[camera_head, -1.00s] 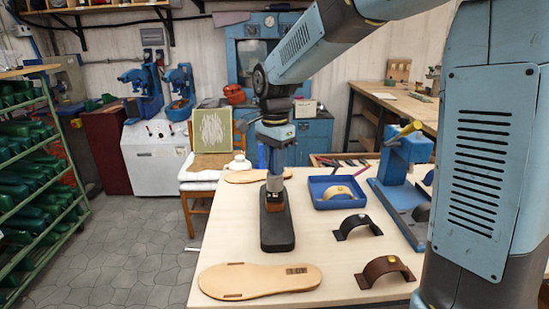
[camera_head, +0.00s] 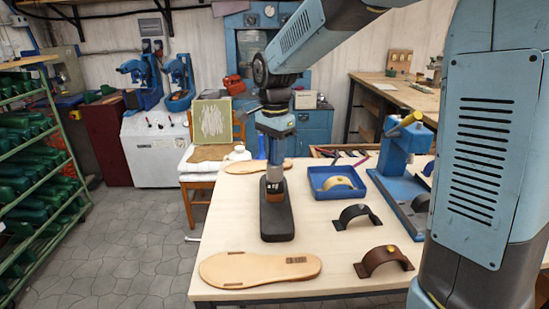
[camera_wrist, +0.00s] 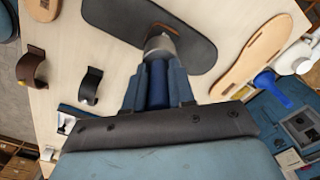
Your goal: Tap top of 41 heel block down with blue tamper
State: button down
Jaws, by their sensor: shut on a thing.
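My gripper (camera_wrist: 158,88) is shut on the blue tamper (camera_wrist: 158,82), whose blue handle sits between the fingers with its grey metal head pointing down. In the head view my gripper (camera_head: 275,150) is above the black sandal sole (camera_head: 277,222) on the table. A small brown heel block (camera_head: 273,188) stands on the sole under the tamper. The tamper head is at or just above the block's top; contact cannot be made out. The number on the block is not readable.
Tan insoles lie in front (camera_head: 260,269) and behind on the table. A blue tray (camera_head: 337,183) with a tan strap, a black strap arch (camera_head: 356,217) and a brown one (camera_head: 384,261) are to the right. A blue press (camera_head: 405,150) stands beyond them.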

jog(key=shift+f, duration=1.4)
jog(key=shift+r, duration=1.5)
notch_tip(320, 180, down, 3)
jog(key=shift+f, duration=0.2)
jog(key=shift+r, duration=1.75)
jog(key=shift+r, duration=0.1)
